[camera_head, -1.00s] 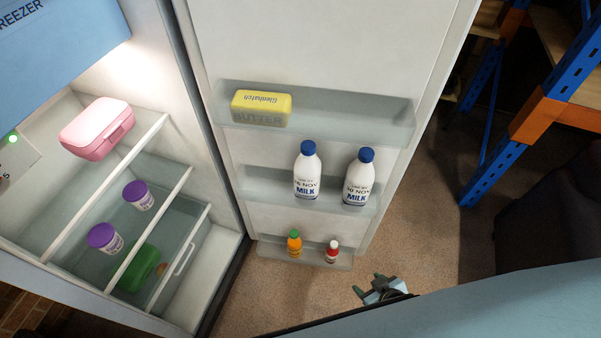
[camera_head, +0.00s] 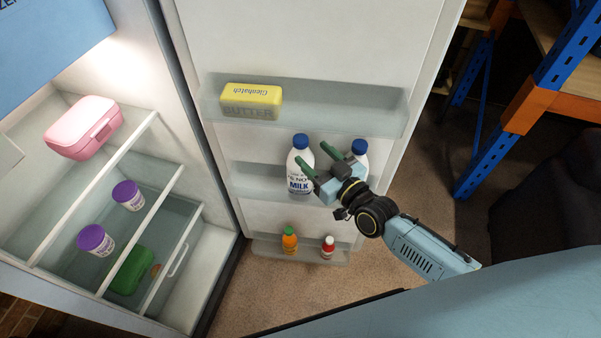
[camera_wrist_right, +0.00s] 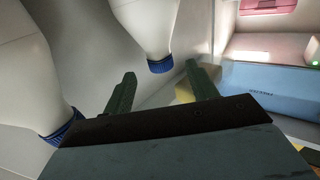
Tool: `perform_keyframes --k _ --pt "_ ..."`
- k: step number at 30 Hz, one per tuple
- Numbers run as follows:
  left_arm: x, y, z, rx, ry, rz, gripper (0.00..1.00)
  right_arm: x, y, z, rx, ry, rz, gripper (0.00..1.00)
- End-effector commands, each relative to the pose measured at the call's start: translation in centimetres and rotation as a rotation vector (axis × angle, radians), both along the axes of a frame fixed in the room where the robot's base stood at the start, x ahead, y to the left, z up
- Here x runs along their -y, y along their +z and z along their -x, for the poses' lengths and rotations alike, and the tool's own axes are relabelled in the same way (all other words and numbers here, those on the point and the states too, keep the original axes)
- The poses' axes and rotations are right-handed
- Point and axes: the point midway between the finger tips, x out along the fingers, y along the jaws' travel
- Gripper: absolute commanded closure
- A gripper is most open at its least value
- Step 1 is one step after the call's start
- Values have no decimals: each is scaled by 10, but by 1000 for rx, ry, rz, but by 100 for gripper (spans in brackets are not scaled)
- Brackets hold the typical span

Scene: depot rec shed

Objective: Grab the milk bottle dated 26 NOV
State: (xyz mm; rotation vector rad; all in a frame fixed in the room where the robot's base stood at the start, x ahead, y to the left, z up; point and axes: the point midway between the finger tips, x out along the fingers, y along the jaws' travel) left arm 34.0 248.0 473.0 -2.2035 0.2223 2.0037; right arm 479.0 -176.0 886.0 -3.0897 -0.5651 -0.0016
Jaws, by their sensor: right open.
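Two white milk bottles with blue caps stand upright in the middle door shelf. The left milk bottle (camera_head: 299,172) has a label reading NOV and MILK; its day number is partly covered and hard to read. The right milk bottle (camera_head: 360,149) is mostly hidden behind my gripper; only its cap and shoulder show. My right gripper (camera_head: 318,158) is open and empty, its green fingers in front of the bottles and pointing up-left. In the right wrist view, which is upside down, the left bottle's cap (camera_wrist_right: 160,66) appears between the fingertips, beyond them. My left gripper is not in view.
A butter pack (camera_head: 250,97) sits in the upper door shelf (camera_head: 340,110). Orange (camera_head: 289,240) and red (camera_head: 328,247) small bottles stand in the lower one. The open fridge at left holds a pink box (camera_head: 84,128) and purple-lidded tubs (camera_head: 127,196). Blue-orange racking (camera_head: 528,100) stands right.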

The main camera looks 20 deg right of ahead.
Motion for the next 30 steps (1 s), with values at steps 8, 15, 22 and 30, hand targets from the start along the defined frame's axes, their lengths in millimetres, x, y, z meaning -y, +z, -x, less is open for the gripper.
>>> perform_keyframes --k 8,15,22,30 --pt "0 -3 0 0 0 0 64 -8 -1 -22 0 1 0 42" --pt "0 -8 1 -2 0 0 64 -20 -2 -53 -1 -1 0 42" --pt "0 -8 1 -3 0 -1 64 -22 -2 -58 -2 -1 2 42" --pt "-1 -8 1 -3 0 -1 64 -22 -1 -58 -2 -1 2 67"
